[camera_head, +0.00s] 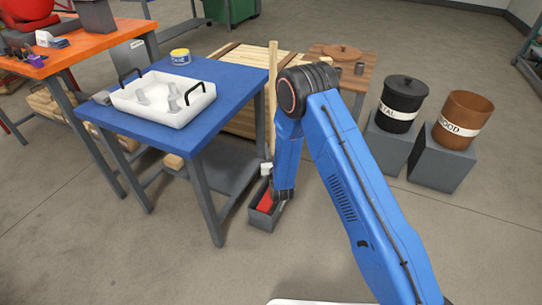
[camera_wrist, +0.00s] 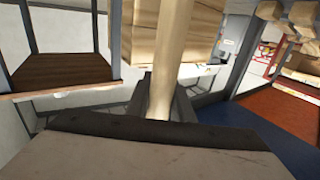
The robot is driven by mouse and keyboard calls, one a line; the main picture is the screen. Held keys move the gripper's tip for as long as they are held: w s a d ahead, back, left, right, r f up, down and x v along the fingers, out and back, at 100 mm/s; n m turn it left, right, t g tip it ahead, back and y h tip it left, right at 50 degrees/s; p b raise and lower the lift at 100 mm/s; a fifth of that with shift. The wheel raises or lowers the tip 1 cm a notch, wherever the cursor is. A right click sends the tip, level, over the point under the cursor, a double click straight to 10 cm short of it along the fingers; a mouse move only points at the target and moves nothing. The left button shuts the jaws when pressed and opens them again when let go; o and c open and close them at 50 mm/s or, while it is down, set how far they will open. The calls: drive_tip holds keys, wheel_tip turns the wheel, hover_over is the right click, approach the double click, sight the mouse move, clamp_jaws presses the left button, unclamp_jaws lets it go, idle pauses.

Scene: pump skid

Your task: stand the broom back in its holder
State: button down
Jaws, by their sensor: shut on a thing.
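The broom's pale wooden handle (camera_head: 272,95) stands upright beside the blue table in the head view. Its red head (camera_head: 265,201) shows low down, within the outline of a grey open box, the holder (camera_head: 262,218), on the floor. I cannot tell whether the head rests on the bottom or hangs slightly above it. My gripper (camera_head: 268,170) is low on the broom, mostly hidden behind my blue arm. In the wrist view the handle (camera_wrist: 170,45) runs between the dark fingers of my gripper (camera_wrist: 160,105), which are shut on it.
A wooden bench (camera_head: 345,65) is behind. Black (camera_head: 403,100) and brown (camera_head: 463,118) bins stand on grey blocks at right. The front floor is clear.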

drive_tip(key=shift+f, duration=2)
drive_tip(key=c, duration=1.6)
unclamp_jaws()
drive_tip(key=shift+o, duration=0.2)
drive_tip(key=v, duration=1.2)
